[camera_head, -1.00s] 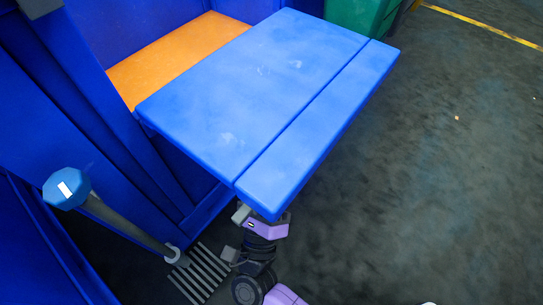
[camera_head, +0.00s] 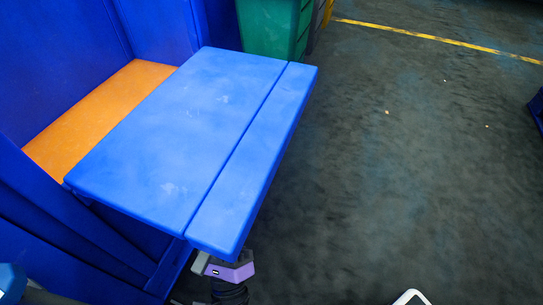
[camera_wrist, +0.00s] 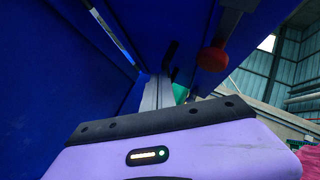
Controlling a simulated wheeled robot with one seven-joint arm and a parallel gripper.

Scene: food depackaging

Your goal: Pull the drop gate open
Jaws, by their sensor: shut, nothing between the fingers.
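The drop gate (camera_head: 180,135) is a blue panel lying about level, reaching out from a blue box with an orange floor. A seam runs along its outer strip. My gripper's purple body (camera_head: 230,270) shows just below the gate's near outer corner; its fingers are mostly hidden there. In the wrist view my gripper (camera_wrist: 158,92) is shut and empty, its grey fingers side by side under the blue underside of the gate (camera_wrist: 190,40). A red knob (camera_wrist: 212,60) and a grey bar are on or near that underside. I cannot tell whether the fingers touch the gate.
The orange floor (camera_head: 90,115) of the blue box lies behind the gate. A green bin (camera_head: 270,28) stands beyond its far end. Dark open floor (camera_head: 410,170) lies to the right, with a yellow line farther off. A blue object (camera_head: 537,108) sits at the right edge.

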